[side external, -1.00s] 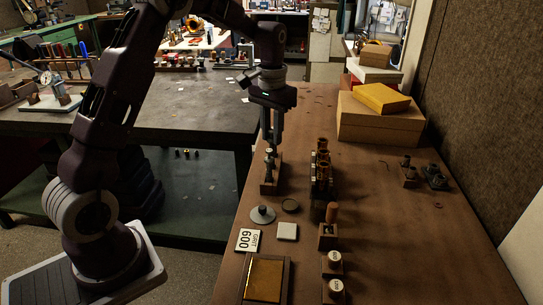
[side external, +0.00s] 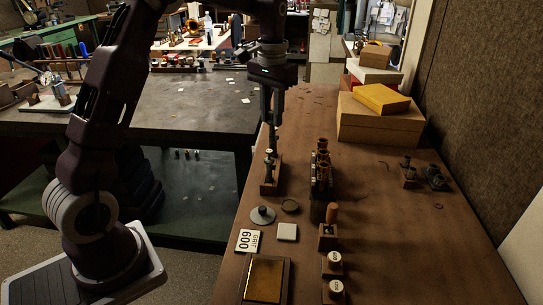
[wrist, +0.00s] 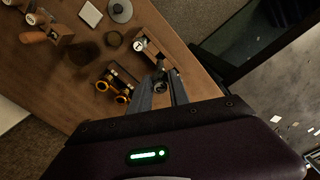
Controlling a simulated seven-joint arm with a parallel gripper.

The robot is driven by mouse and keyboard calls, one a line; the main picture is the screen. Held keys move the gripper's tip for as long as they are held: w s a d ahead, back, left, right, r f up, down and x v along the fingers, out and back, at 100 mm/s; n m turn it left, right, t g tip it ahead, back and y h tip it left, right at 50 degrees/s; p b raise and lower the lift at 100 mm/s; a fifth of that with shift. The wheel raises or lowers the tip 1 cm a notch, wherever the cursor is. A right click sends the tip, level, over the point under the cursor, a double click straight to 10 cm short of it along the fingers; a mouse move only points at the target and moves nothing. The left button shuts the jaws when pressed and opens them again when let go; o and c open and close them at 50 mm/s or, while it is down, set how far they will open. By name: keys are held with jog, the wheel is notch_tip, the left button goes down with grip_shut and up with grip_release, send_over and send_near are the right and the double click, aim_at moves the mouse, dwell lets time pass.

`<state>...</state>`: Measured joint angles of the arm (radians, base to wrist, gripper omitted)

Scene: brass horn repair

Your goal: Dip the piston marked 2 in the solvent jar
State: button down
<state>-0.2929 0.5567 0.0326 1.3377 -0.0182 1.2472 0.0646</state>
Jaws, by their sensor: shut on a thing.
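My gripper (side external: 272,143) is above the small wooden rack (side external: 270,189), its fingers pointing down. It is shut on a slim metal piston, whose end shows between the fingertips in the wrist view (wrist: 161,77).
Brass valve casings (side external: 322,163) stand close to the right of the rack. A grey disc with a knob (side external: 263,215), a white square (side external: 287,232) and a wooden-handled tool (side external: 331,213) are nearer the front.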

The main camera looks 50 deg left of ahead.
jog(key=d+r+m, duration=0.3)
jog(key=d, duration=0.7)
jog(key=d+r+m, duration=0.2)
jog(key=d+r, duration=0.1)
jog(key=d, duration=0.6)
jog(key=shift+s+d+m, duration=0.35)
jog(key=shift+d+m, duration=0.05)
notch_tip(320, 180, down, 12)
jog(key=shift+r, duration=0.15)
jog(key=shift+f, duration=0.25)
dwell(0.4)
dwell(3.9)
jog(key=shift+r, duration=1.55)
